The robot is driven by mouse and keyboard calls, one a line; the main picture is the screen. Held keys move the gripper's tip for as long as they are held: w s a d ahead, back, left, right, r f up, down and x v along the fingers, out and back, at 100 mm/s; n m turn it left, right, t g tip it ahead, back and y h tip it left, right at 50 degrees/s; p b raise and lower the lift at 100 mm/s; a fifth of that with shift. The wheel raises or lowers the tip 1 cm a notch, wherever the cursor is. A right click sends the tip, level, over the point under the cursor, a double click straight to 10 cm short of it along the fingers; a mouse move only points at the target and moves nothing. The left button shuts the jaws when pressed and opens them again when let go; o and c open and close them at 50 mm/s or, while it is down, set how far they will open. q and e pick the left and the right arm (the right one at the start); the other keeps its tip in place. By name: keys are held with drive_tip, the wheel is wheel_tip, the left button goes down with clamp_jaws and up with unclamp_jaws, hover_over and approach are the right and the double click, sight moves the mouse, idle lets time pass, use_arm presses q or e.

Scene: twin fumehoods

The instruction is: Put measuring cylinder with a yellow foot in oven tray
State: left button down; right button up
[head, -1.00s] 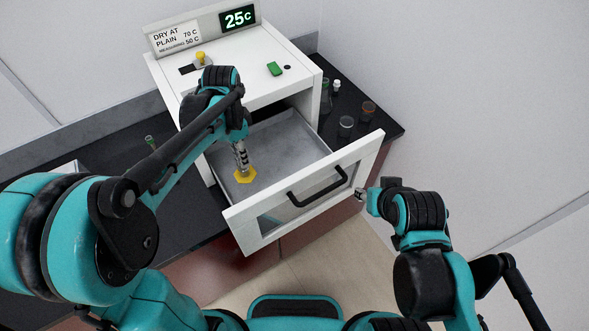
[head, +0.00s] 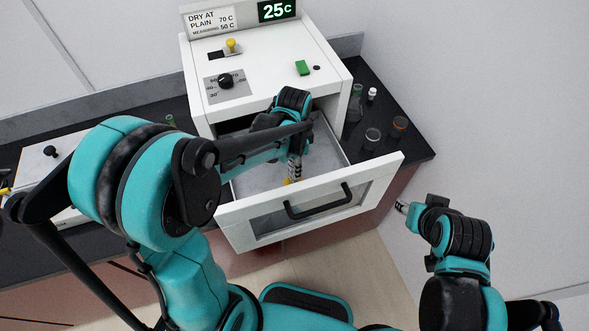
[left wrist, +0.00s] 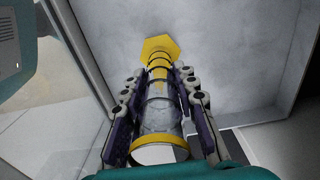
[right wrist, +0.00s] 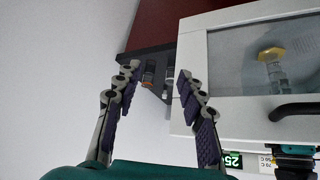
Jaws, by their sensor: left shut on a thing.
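The measuring cylinder (left wrist: 160,112) is clear, with a yellow rim and a yellow six-sided foot. My left gripper (head: 294,166) is shut on its body; in the left wrist view the fingers press both sides. In the head view only its lower part and yellow foot (head: 287,181) show, inside the pulled-out oven drawer over the grey oven tray (head: 322,152). The cylinder also shows through the drawer window in the right wrist view (right wrist: 272,70). I cannot tell whether the foot touches the tray. My right gripper (right wrist: 157,78) is open and empty, right of the drawer front.
The white oven (head: 275,85) shows 25 C and has a dial, a yellow-tipped switch and a green button. The drawer front (head: 240,225) has a black handle. Glassware (head: 372,137) stands on the dark bench right of the oven. Floor in front is clear.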

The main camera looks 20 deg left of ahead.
use_arm(q)
drive_tip(key=shift+f, duration=0.7)
drive_tip(key=shift+f, duration=0.1)
drive_tip(key=c, duration=1.2)
unclamp_jaws()
